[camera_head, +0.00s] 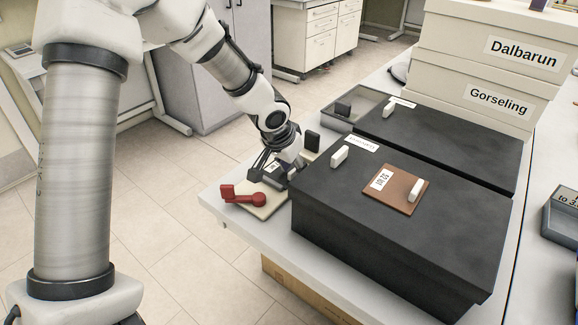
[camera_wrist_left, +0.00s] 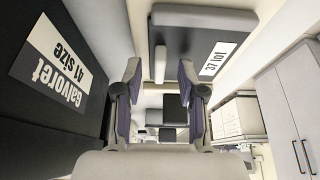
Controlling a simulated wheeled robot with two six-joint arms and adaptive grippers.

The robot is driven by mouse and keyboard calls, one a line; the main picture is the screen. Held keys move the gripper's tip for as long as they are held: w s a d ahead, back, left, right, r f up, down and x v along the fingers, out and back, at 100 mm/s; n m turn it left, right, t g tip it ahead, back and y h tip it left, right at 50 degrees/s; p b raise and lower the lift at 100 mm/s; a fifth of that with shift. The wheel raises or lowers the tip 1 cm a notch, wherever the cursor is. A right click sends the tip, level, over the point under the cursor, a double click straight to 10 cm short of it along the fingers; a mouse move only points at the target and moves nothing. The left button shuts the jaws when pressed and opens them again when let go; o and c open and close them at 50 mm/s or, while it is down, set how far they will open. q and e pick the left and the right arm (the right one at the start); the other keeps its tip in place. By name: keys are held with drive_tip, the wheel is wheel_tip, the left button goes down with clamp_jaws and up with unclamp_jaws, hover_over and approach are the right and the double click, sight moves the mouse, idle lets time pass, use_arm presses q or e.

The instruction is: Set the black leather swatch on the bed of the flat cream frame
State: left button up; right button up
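The black leather swatch (camera_wrist_left: 190,45), labelled "37 lot", lies below my left gripper in the left wrist view, with a pale grip block standing up from it. Part of it also shows under the gripper in the head view (camera_head: 273,171). My left gripper (camera_head: 272,176) is low over the flat cream frame (camera_head: 262,207) at the table's left corner. Its fingers (camera_wrist_left: 160,82) are apart, one each side of the grip block, with gaps visible. The swatch appears to be over the frame bed; full contact is hidden. My right gripper is not in view.
A red clamp (camera_head: 243,195) sits on the frame's near side, and a black block (camera_head: 312,140) stands behind. A large black box (camera_head: 395,250) is close on the right, bearing a brown swatch (camera_head: 400,184). A grey tray (camera_head: 366,94) lies farther back.

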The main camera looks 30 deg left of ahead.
use_arm(q)
drive_tip(key=shift+f, duration=0.2)
drive_tip(key=v, duration=0.4)
drive_tip(key=s+v, duration=0.1)
drive_tip(key=v, duration=0.4)
drive_tip(key=shift+a+f, duration=0.2)
